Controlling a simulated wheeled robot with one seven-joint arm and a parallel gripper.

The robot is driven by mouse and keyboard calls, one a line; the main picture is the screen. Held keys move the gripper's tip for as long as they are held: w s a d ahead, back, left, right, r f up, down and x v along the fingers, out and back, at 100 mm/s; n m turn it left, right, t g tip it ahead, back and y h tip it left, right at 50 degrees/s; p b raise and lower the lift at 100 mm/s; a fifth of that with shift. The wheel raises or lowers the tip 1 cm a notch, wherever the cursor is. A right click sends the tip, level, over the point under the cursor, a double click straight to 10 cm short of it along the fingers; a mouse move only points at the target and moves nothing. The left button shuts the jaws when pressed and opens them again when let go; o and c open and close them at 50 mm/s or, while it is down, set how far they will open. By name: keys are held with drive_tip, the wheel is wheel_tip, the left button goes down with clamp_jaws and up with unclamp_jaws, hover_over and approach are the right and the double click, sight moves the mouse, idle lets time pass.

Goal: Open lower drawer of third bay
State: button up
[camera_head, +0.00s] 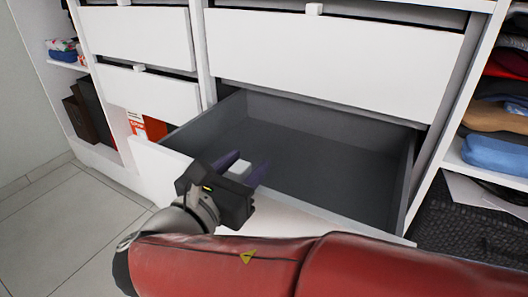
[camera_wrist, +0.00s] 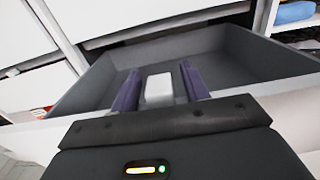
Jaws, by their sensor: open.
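The lower drawer (camera_head: 320,150) of the wide bay is pulled out, showing an empty dark grey inside and a white front (camera_head: 285,224). Its small white knob (camera_head: 240,166) sits at the top of the front, between my fingers. My gripper (camera_head: 243,170) is open, with one purple finger on each side of the knob; I cannot tell whether either touches it. In the wrist view the knob (camera_wrist: 159,89) stands between the two fingers (camera_wrist: 159,88), with the grey drawer inside (camera_wrist: 190,50) beyond. My red arm hides part of the drawer front.
Above it a closed white drawer (camera_head: 335,62) has its own knob (camera_head: 314,9). Narrower closed drawers (camera_head: 150,95) are at left. Shelves of folded clothes (camera_head: 495,152) and a dark woven box (camera_head: 460,225) stand at right. Tiled floor (camera_head: 50,225) is clear at left.

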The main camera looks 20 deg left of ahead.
drive_tip(key=s, duration=0.7)
drive_tip(key=shift+s+a, duration=0.15)
drive_tip(key=shift+a, duration=0.15)
